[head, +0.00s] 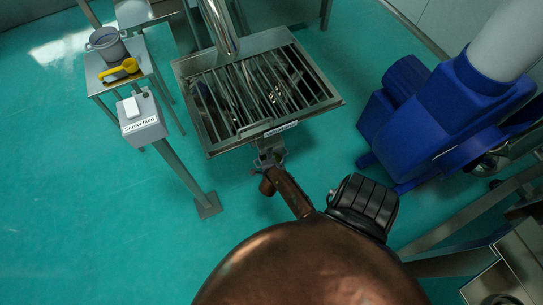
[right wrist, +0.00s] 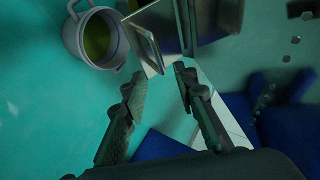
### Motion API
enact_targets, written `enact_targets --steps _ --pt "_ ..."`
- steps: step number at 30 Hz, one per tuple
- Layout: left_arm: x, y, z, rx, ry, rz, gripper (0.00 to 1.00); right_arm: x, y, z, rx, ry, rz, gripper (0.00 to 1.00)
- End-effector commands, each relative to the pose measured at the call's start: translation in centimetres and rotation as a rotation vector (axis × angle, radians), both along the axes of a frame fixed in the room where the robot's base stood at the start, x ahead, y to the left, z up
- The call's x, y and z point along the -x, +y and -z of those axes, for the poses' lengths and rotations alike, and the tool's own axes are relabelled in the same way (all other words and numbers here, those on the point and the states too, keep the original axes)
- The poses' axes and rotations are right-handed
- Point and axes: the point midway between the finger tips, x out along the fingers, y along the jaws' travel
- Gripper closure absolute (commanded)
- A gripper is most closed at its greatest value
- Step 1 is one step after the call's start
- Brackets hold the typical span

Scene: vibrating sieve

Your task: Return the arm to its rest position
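My right gripper (right wrist: 158,73) shows in the right wrist view. Its two dark textured fingers are apart, with nothing between them. Teal floor and part of a metal frame lie beyond the fingertips. In the head view, a black ribbed part (head: 365,205) at lower centre seems to belong to my right arm; its fingers cannot be made out there. My left gripper does not show in either view. The metal sieve tray (head: 207,128) with bars stands at upper centre, under a shiny pipe (head: 220,28).
A small table (head: 97,81) at upper left holds a grey pot (head: 106,43) and yellow scoop (head: 125,68). A labelled control box (head: 142,122) stands on a post. A blue machine (head: 430,115) stands at right. A grey pot (right wrist: 78,43) shows in the wrist view. The left floor is clear.

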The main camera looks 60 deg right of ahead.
Motion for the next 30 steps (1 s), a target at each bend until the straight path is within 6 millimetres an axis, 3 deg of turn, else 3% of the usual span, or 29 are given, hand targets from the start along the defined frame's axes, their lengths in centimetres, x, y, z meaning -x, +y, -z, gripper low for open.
enact_targets --steps 20,26,30 --pt "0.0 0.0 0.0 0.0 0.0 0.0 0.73 0.1 0.1 0.1 0.019 0.006 -0.023 0.73" --pt "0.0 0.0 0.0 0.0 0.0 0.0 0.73 0.6 1.3 0.4 0.201 0.056 -0.271 0.73" --pt "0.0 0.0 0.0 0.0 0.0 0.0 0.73 1.2 5.2 2.1 0.334 0.128 -0.599 0.73"
